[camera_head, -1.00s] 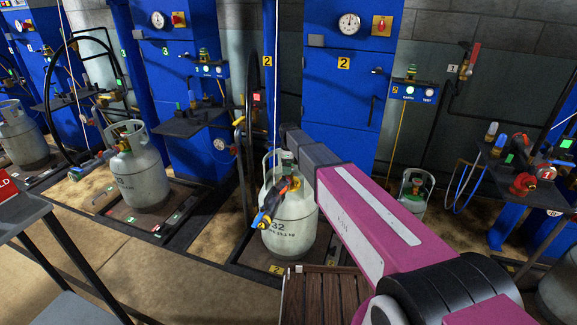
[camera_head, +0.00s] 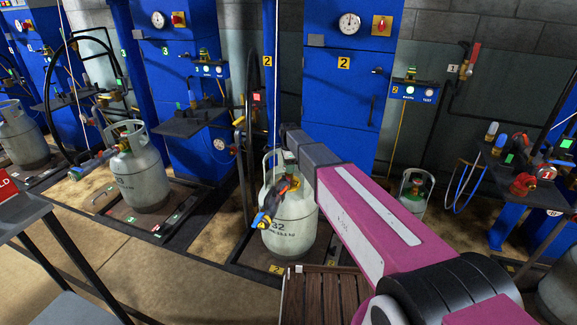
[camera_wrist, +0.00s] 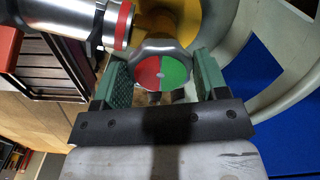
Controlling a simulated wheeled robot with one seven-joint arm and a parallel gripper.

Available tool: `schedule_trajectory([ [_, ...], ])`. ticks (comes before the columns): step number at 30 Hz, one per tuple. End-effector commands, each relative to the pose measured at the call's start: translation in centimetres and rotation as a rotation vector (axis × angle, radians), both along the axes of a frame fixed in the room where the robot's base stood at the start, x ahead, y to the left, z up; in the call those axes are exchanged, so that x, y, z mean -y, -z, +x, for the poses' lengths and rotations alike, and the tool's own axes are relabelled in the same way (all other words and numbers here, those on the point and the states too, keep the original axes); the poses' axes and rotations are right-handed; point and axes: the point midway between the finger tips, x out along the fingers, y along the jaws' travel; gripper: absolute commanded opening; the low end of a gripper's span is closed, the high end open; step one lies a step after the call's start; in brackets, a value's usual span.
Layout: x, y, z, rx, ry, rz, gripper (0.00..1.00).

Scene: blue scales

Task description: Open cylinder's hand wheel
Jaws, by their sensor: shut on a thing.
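The gas cylinder (camera_head: 289,226) is pale grey, marked 32, and stands upright on a dark scale platform. Its hand wheel (camera_wrist: 163,72) shows in the wrist view as a grey knob with a half red, half green face. My gripper (camera_wrist: 160,66) has its green pads on either side of the wheel and is shut on it. In the head view my gripper (camera_head: 287,160) is at the cylinder's valve, and the wheel is largely hidden. A filling coupling (camera_head: 272,205) hangs at the valve; its metal body with a red ring (camera_wrist: 112,24) is close beside the wheel.
A blue scale cabinet (camera_head: 350,85) marked 2 stands behind the cylinder. Another cylinder (camera_head: 140,178) stands to the left and a smaller one (camera_head: 414,190) to the right. A brown slatted surface (camera_head: 322,297) is in front. Bare floor lies at the front left.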

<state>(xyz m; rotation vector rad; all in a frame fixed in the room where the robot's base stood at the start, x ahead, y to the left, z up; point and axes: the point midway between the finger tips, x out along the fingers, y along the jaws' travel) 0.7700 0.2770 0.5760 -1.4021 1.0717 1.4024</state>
Motion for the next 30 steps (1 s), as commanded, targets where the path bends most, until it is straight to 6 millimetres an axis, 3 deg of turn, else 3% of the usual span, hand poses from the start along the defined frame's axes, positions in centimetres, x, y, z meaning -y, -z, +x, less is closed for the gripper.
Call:
schedule_trajectory([
  [30, 0.12, -0.05, -0.10, 0.000, -0.965, -0.001, 0.43],
])
